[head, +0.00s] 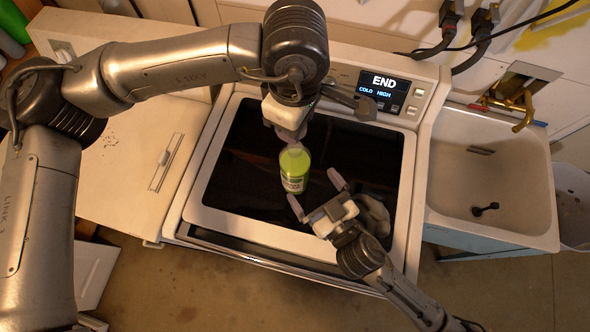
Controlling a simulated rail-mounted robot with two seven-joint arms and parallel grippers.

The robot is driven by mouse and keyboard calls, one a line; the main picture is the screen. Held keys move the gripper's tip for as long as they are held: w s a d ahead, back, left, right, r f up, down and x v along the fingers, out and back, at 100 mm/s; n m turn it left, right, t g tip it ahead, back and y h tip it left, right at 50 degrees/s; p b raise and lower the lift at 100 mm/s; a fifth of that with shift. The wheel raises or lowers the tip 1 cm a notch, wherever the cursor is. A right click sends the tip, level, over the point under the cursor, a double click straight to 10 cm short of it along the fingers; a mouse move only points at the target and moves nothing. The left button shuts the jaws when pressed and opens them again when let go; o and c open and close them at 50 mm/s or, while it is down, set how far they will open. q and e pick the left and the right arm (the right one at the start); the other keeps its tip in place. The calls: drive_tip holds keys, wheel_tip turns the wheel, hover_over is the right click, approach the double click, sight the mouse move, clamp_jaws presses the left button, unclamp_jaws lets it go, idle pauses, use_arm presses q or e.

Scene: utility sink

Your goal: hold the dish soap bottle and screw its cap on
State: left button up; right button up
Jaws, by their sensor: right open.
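The dish soap bottle (295,169), yellow-green with a pale label, stands on the dark glass lid of the washing machine. My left gripper (292,136) comes down from above at the bottle's top end. Its fingertips are seen nearly end-on, so I cannot tell whether they are apart or hold anything. The cap is not clearly visible; the bottle's mouth is partly hidden by this gripper. My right gripper (316,192) is open, to the lower right of the bottle. Its two pale fingers point towards the bottle, with a gap between them and it.
The washing machine's dark lid (240,205) has free room left of the bottle. A lit control panel (384,90) is behind. A utility sink (480,185) with a brass tap (514,104) stands at right.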

sight(295, 162)
drive_tip(key=shift+x, duration=3.95)
drive_tip(key=shift+r, duration=0.1)
drive_tip(key=shift+c, duration=0.5)
drive_tip(key=c, duration=1.2)
use_arm(q)
drive_tip(key=shift+f, duration=2.5)
use_arm(e)
drive_tip(key=shift+o, duration=0.2)
use_arm(q)
drive_tip(key=shift+f, duration=0.85)
drive_tip(key=shift+f, duration=0.6)
